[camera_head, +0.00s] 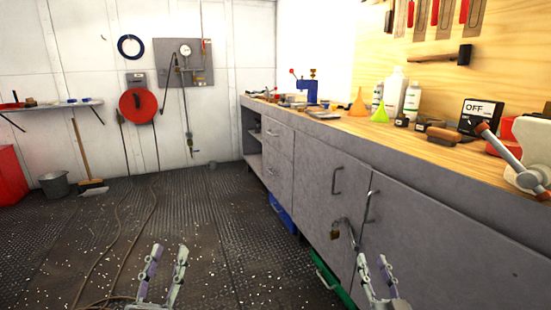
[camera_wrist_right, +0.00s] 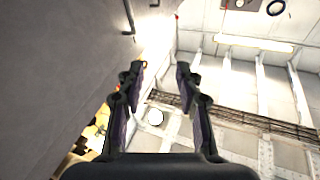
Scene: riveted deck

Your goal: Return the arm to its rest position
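My left gripper (camera_head: 167,262) is at the bottom of the head view, left of centre, over the dark deck floor. Its two fingers stand apart with nothing between them. My right gripper (camera_head: 374,267) is at the bottom right of the head view, in front of the grey cabinet doors. Its fingers are apart and empty. The right wrist view also shows the right gripper (camera_wrist_right: 160,78) open, pointing up towards the ceiling, with only wall and ceiling behind the gap. Most of both arms is out of view.
A workbench (camera_head: 440,151) with grey cabinets (camera_head: 315,185) runs along the right. A padlock (camera_head: 335,231) hangs at a door handle near my right gripper. A green bin (camera_head: 329,277) and blue bin (camera_head: 283,213) sit low under the cabinets. A cable (camera_head: 122,262) lies on the floor.

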